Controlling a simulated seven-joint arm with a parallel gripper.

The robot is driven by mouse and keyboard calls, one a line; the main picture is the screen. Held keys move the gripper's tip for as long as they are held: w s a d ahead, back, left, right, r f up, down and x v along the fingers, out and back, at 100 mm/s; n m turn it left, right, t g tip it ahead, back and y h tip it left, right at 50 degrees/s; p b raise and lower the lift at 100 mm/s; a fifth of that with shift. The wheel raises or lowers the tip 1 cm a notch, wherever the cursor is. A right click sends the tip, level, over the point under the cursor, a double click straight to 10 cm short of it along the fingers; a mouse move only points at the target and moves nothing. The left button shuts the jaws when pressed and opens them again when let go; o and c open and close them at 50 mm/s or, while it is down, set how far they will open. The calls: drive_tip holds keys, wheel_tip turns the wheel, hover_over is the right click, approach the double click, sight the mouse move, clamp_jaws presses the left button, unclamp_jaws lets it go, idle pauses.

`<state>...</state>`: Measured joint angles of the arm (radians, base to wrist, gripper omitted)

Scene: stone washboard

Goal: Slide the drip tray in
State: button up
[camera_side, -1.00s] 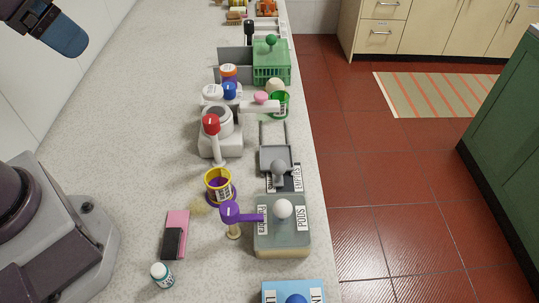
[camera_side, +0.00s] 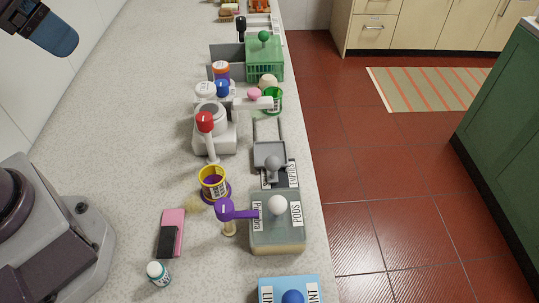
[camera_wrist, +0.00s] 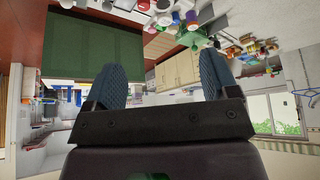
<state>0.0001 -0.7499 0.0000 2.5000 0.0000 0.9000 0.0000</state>
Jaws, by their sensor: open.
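A grey shallow tray (camera_side: 268,153) with a round grey knob (camera_side: 272,163) sits on the counter near its right edge in the side view. It looks like the drip tray, though no label on it can be read. Two thin rails (camera_side: 268,128) run behind it, and a dark labelled plate (camera_side: 279,176) lies at its front. My gripper (camera_wrist: 162,66) is open and empty in the wrist view, its two dark blue fingers wide apart. In the side view a blue finger (camera_side: 58,38) shows at the top left, high and far from the tray.
A grey-green box labelled PODS (camera_side: 277,234) stands in front of the tray. A purple-handled post (camera_side: 229,215), a yellow cup (camera_side: 213,182) and a white machine with a red knob (camera_side: 211,128) stand to the left. A green basket (camera_side: 264,58) is behind.

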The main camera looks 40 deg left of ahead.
drive_tip(key=shift+d, duration=0.15)
drive_tip(key=c, duration=0.4)
drive_tip(key=m+g+y, duration=0.2)
drive_tip(key=g, duration=0.3)
approach(274, 159)
drive_tip(key=f, duration=0.3)
drive_tip(key=a+f, duration=0.1)
drive_tip(key=f, duration=0.6)
drive_tip(key=shift+w+a+f, duration=0.2)
drive_tip(key=shift+w+a, duration=0.05)
drive_tip(key=shift+a, duration=0.15)
drive_tip(key=shift+c, duration=0.2)
clamp_jaws()
drive_tip(key=w+a, duration=0.6)
drive_tip(key=shift+w+a, duration=0.3)
drive_tip(key=shift+w, duration=0.05)
